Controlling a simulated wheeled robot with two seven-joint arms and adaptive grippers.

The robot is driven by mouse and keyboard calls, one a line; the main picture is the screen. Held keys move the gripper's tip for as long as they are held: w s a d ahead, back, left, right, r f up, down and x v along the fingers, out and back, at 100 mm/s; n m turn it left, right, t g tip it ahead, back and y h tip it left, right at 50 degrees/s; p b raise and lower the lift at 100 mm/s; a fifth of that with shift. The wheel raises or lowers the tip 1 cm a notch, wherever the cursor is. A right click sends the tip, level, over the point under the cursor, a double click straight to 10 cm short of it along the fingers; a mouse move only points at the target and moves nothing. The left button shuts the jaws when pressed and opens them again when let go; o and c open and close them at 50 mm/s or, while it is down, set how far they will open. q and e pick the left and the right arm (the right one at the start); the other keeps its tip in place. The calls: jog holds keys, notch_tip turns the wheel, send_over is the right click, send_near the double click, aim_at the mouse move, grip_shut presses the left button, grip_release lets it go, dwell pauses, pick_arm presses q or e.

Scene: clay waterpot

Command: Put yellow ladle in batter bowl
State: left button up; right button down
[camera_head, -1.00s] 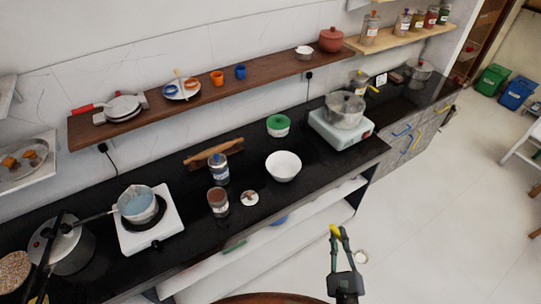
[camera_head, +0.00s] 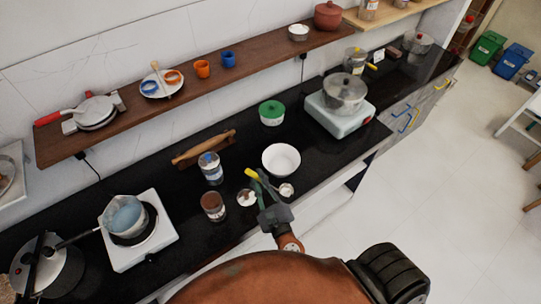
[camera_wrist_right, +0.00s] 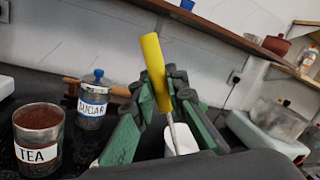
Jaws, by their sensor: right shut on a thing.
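The yellow ladle (camera_head: 251,174) is held in my right gripper (camera_head: 260,184) at the counter's front edge. Its small round scoop (camera_head: 286,190) shows to the right of the fingers. In the right wrist view the yellow handle (camera_wrist_right: 155,70) stands up, slightly tilted, between the green fingers (camera_wrist_right: 160,105), with the thin metal shaft below. The batter bowl, which I take to be the white bowl (camera_head: 281,159), stands on the black counter just beyond the gripper, to its upper right. The ladle appears outside it. My left gripper is not in view.
The tea jar (camera_head: 213,206), sugar jar (camera_head: 211,168) and a small round item (camera_head: 246,197) stand left of the gripper. A green-lidded pot (camera_head: 271,113) and a stove with a pot (camera_head: 345,92) are behind. A wooden shelf (camera_head: 185,97) runs above.

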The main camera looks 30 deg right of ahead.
jog(key=w+d+f+m+g+h+b, duration=0.1)
jog(key=w+d+h, duration=0.1)
jog(key=w+d, duration=0.3)
jog(key=w+d+f+m+h+b, duration=0.1)
jog(key=w+d+m+h, duration=0.2)
jog(key=w, duration=0.4)
jog(key=w+d+f+n+b, duration=0.1)
jog(key=w+d+f+b, duration=0.3)
jog(key=f, duration=0.4)
jog(key=shift+f, duration=0.3)
jog(key=shift+b, duration=0.3)
jog(key=shift+f+b, duration=0.4)
jog(key=shift+f, duration=0.25)
jog(key=c, duration=1.9)
grip_release()
jog(key=shift+c, duration=0.2)
jog(key=shift+r, duration=0.2)
